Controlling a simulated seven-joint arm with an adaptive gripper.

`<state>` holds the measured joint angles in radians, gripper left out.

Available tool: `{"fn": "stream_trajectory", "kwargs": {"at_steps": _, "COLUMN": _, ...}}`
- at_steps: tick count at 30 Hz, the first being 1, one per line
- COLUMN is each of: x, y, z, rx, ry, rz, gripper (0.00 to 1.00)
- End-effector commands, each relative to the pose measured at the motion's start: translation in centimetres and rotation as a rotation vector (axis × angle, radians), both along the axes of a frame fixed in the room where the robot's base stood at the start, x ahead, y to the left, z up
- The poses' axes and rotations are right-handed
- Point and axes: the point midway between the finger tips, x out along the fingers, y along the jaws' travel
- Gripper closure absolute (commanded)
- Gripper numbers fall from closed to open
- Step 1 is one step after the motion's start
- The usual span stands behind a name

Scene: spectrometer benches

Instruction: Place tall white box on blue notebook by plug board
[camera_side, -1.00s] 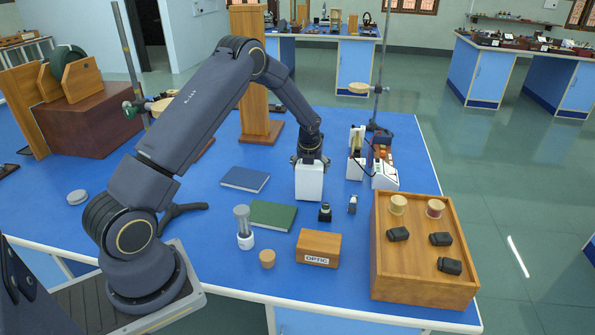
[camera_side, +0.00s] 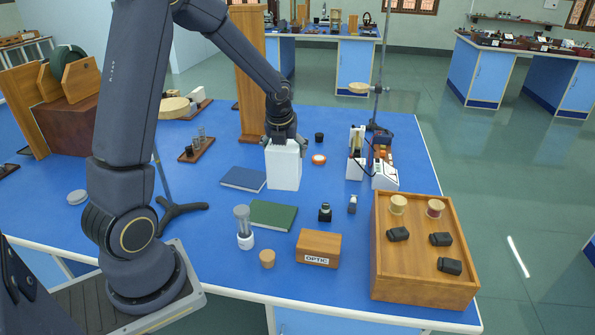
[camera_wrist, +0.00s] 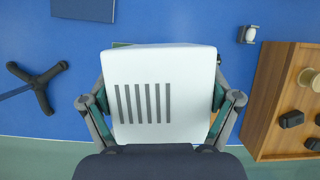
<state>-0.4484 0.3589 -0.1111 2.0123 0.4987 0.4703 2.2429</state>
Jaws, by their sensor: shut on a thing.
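The tall white box (camera_side: 284,167) is held upright in my gripper (camera_side: 283,139). In the wrist view the white box (camera_wrist: 160,75) fills the middle, with a finger pressed on each side and dark slots on its face. The blue notebook (camera_side: 244,179) lies flat on the bench just left of the box in the side view. It also shows at the top left of the wrist view (camera_wrist: 83,9). The box looks raised off the bench, but its exact height is hard to tell. The white plug board (camera_side: 385,176) stands to the right.
A green notebook (camera_side: 273,215) lies in front of the box. A glass-topped white item (camera_side: 244,228), a small black bottle (camera_side: 325,212) and the OPTIC block (camera_side: 318,247) stand nearby. A wooden tray (camera_side: 425,274) is at right; a black stand base (camera_side: 180,211) is at left.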

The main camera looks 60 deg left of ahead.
Motion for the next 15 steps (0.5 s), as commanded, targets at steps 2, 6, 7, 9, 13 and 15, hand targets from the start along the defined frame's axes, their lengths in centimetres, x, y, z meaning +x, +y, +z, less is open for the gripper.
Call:
{"fn": "stream_trajectory", "kwargs": {"at_steps": 2, "x": -0.8, "y": -0.2, "z": 0.4, "rx": 0.001, "ry": -0.003, "rz": -0.007, "gripper": 0.69}}
{"fn": "stream_trajectory", "kwargs": {"at_steps": 6, "x": 0.0, "y": 0.3, "z": 1.7, "rx": 0.002, "ry": -0.007, "rz": -0.028, "gripper": 0.69}}
{"fn": "stream_trajectory", "kwargs": {"at_steps": 7, "x": 0.4, "y": 0.6, "z": 1.9, "rx": 0.002, "ry": -0.005, "rz": -0.030, "gripper": 0.69}}
{"fn": "stream_trajectory", "kwargs": {"at_steps": 9, "x": 1.2, "y": 2.0, "z": 2.4, "rx": 0.002, "ry": -0.004, "rz": -0.021, "gripper": 0.69}}
{"fn": "stream_trajectory", "kwargs": {"at_steps": 13, "x": 2.5, "y": 6.4, "z": 2.9, "rx": 0.001, "ry": -0.003, "rz": 0.027, "gripper": 0.69}}
{"fn": "stream_trajectory", "kwargs": {"at_steps": 15, "x": 2.8, "y": 9.3, "z": 2.9, "rx": 0.000, "ry": -0.003, "rz": 0.068, "gripper": 0.69}}
